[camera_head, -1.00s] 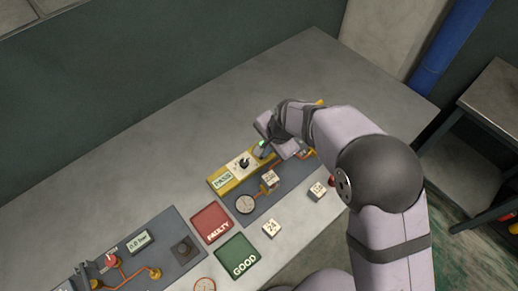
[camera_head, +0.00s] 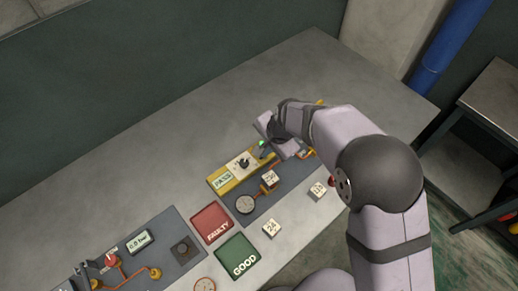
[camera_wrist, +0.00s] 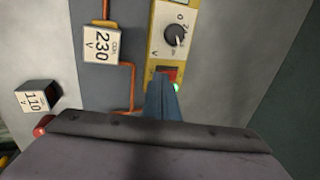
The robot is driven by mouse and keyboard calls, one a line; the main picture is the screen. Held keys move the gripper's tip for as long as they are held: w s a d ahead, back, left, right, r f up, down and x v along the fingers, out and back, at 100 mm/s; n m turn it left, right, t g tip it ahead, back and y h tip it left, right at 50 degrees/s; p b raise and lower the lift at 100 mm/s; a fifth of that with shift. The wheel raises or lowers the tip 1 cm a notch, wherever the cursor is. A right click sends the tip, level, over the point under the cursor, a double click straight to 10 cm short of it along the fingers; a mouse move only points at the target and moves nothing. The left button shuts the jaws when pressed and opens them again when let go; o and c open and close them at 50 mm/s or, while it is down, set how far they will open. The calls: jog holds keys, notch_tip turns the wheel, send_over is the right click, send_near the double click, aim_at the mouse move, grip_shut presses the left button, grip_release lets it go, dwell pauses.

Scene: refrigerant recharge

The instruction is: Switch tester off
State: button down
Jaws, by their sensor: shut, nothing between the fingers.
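The tester is a yellow panel (camera_head: 216,184) with a PASS display (camera_head: 222,181), a white plate with a dark knob (camera_head: 244,162) and a lit green lamp (camera_head: 262,143). In the wrist view the knob (camera_wrist: 175,36) stands above a red switch (camera_wrist: 168,73), with the green lamp (camera_wrist: 176,87) beside it. My gripper (camera_wrist: 162,82) is shut and empty, its blue fingertips right at the lower edge of the red switch and partly covering it. I cannot tell whether they touch it. In the head view my gripper (camera_head: 259,153) is at the right part of the tester.
A block marked 230 V (camera_wrist: 101,44) sits on the grey board beside the tester, and a block marked 110 V (camera_wrist: 38,97) lies off it. A red FAULTY pad (camera_head: 211,222) and a green GOOD pad (camera_head: 237,257) lie nearer. The table behind is clear.

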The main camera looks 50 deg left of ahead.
jog(key=shift+f+b, duration=0.3)
jog(key=shift+f, duration=0.15)
dwell(0.3)
notch_tip(320, 180, up, 6)
jog(key=p, duration=0.4)
jog(key=shift+p, duration=0.35)
dwell(0.5)
